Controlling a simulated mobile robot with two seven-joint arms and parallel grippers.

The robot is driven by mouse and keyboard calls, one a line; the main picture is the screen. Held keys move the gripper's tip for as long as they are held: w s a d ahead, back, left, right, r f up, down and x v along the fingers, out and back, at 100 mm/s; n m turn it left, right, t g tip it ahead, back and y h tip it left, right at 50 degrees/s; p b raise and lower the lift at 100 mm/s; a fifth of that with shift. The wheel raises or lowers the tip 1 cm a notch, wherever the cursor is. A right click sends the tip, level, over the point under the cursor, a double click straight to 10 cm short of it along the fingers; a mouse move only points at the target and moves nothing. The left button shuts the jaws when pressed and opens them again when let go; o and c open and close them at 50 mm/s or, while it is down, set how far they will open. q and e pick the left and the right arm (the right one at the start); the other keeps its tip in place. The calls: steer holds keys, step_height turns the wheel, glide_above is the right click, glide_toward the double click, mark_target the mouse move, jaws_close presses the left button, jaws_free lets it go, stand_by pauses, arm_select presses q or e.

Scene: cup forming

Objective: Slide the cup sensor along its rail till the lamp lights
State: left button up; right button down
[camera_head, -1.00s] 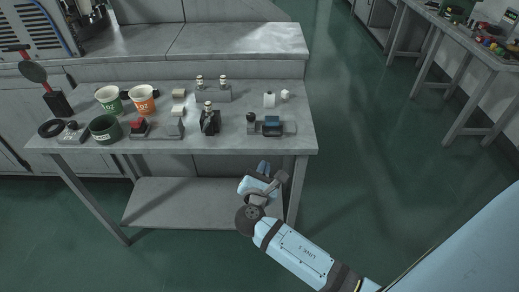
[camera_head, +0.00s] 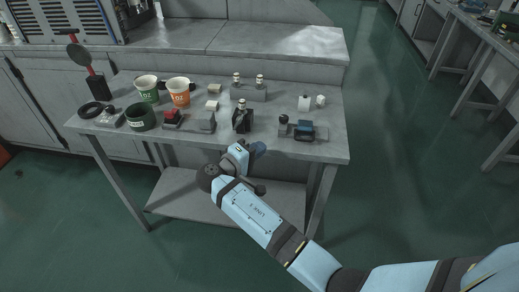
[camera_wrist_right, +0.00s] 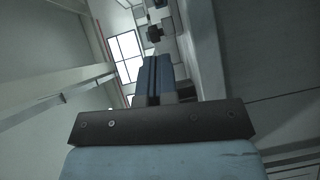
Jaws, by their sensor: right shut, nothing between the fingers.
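In the head view, a dark block with a blue face (camera_head: 304,130), which looks like the cup sensor, sits on a grey rail base (camera_head: 291,134) at the right front of the table. A black round knob (camera_head: 284,119) stands at the left end of that base. I cannot make out a lit lamp. My right gripper (camera_head: 259,148) is at the table's front edge, left of and nearer than the rail, apart from it. In the right wrist view its blue fingers (camera_wrist_right: 154,78) are together with nothing between them. My left gripper is not seen.
Small white pieces (camera_head: 304,103) lie behind the rail. Open floor is at right.

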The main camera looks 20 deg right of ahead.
mark_target(288, 148)
steer(key=x, duration=0.6)
steer(key=d, duration=0.1)
steer(key=s+d, duration=0.1)
steer(key=d, duration=0.1)
steer(key=shift+s+d+f+p, duration=0.1)
steer(key=shift+d+f+p, duration=0.1)
steer(key=shift+p, duration=0.1)
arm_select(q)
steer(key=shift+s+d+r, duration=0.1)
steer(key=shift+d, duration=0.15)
arm_select(e)
steer(key=shift+s+d, duration=0.15)
steer(key=shift+d, duration=0.15)
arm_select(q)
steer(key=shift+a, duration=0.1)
arm_select(e)
steer(key=shift+s+d+p, duration=0.2)
steer(key=shift+d+p, duration=0.15)
steer(key=shift+d, duration=0.1)
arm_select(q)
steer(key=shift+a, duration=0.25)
arm_select(e)
steer(key=shift+f, duration=0.1)
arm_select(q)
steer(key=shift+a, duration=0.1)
arm_select(e)
steer(key=shift+w, duration=0.1)
